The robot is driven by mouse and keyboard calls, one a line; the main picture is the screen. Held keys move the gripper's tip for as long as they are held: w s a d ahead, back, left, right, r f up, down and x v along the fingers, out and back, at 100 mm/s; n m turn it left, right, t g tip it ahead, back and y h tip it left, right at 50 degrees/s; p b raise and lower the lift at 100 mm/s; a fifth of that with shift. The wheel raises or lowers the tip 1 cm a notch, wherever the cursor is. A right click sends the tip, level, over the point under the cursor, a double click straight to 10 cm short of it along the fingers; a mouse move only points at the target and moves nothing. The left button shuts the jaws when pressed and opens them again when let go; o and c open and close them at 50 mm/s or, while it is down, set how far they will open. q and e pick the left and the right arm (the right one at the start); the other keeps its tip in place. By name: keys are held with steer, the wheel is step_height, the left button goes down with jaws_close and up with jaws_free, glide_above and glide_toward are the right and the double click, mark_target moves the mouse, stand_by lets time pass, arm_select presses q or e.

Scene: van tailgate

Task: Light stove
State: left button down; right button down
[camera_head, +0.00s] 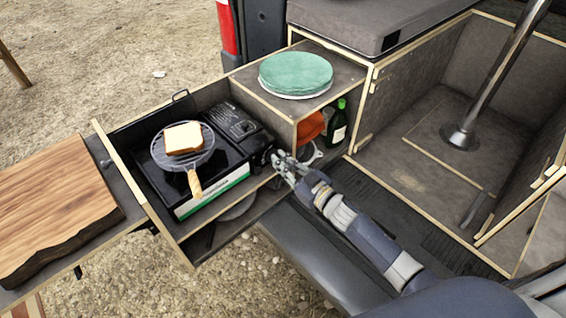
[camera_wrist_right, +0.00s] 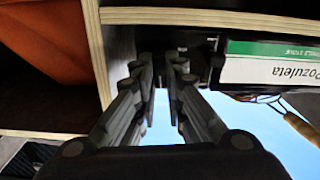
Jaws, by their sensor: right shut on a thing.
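The black camping stove (camera_head: 235,126) sits in the pulled-out drawer, with a white and green label on its front; the label also shows in the right wrist view (camera_wrist_right: 270,62). A round grill pan (camera_head: 205,160) with a wooden handle lies on the stove, with a slice of bread (camera_head: 183,138) on it. My right gripper (camera_head: 282,163) is at the stove's right front end, its fingers shut on the dark knob there. In the right wrist view the fingers (camera_wrist_right: 168,65) mostly hide the knob. No flame shows. My left gripper is not in view.
A wooden board (camera_head: 50,215) lies on the left shelf. Green plates (camera_head: 295,72) stand on the cabinet top. A green bottle (camera_head: 338,122) and an orange item (camera_head: 311,127) stand in the open compartment close to my gripper. The drawer's wooden edge (camera_head: 225,225) runs below the stove.

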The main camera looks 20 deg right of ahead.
steer(key=n+b, duration=0.2)
steer(key=n, duration=0.5)
steer(key=n+b, duration=0.3)
steer(key=n, duration=0.5)
steer(key=n+b, duration=0.2)
steer(key=n, duration=0.6)
steer(key=shift+s+a+f+b, duration=0.1)
steer(key=shift+a+f+b, duration=0.05)
steer(key=shift+f+b, duration=0.25)
steer(key=c, duration=1.7)
jaws_free()
steer(key=shift+o, duration=0.2)
steer(key=v, duration=1.2)
